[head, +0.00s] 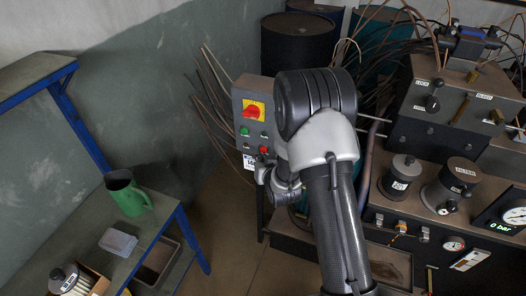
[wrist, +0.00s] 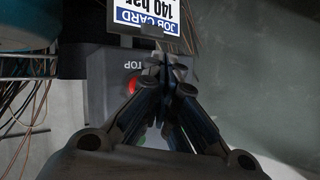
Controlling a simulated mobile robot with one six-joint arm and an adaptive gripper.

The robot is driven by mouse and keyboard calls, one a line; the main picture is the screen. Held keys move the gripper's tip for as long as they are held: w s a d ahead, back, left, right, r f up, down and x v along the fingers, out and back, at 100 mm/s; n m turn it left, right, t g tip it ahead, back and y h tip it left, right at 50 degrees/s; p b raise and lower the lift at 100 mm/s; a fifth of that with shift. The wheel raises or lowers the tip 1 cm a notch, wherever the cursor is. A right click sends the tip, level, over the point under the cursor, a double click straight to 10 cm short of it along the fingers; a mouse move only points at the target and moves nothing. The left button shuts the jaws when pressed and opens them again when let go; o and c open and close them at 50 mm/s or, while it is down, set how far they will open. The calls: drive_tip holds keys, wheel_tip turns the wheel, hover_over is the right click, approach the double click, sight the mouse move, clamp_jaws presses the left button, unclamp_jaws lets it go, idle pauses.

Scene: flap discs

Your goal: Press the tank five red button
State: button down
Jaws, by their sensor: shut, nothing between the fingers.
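A grey control box (head: 238,98) stands past my arm in the head view. It bears a yellow plate with a red rotary switch (head: 253,109), a green button (head: 244,131) and a red button (head: 264,150). In the wrist view the red button (wrist: 131,86) sits under lettering that reads as STOP, partly covered by my gripper. My gripper (wrist: 168,66) is shut and empty in front of the box, its tips slightly right of the red button; I cannot tell whether they touch the box. No tank five label is legible.
A white job card (wrist: 150,14) reading 140 bar is by the box. Loose cables (head: 205,90) hang beside it. A bench with a green jug (head: 128,194) stands left. A machine with a filter canister (head: 457,182) and a 0 bar gauge (head: 514,215) stands right.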

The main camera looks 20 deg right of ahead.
drive_tip(key=s+a, duration=0.1)
drive_tip(key=s, duration=0.1)
drive_tip(key=s+a+b, duration=0.1)
drive_tip(key=s+a, duration=0.1)
idle(0.5)
drive_tip(key=shift+r, duration=0.1)
idle(0.6)
drive_tip(key=s+r+n+g, duration=0.15)
drive_tip(key=s+r, duration=0.25)
drive_tip(key=r, duration=0.4)
drive_tip(key=s+r+g, duration=0.2)
drive_tip(key=s+r, duration=0.3)
drive_tip(key=r, duration=0.3)
drive_tip(key=s+r+g, duration=0.2)
drive_tip(key=s+r, duration=0.2)
drive_tip(key=s, duration=0.8)
drive_tip(key=s+r+g, duration=0.2)
drive_tip(key=s+r, duration=0.2)
drive_tip(key=s, duration=0.9)
drive_tip(key=shift+s+d+n, duration=0.15)
drive_tip(key=shift+d+n, duration=0.25)
drive_tip(key=shift+n, duration=0.05)
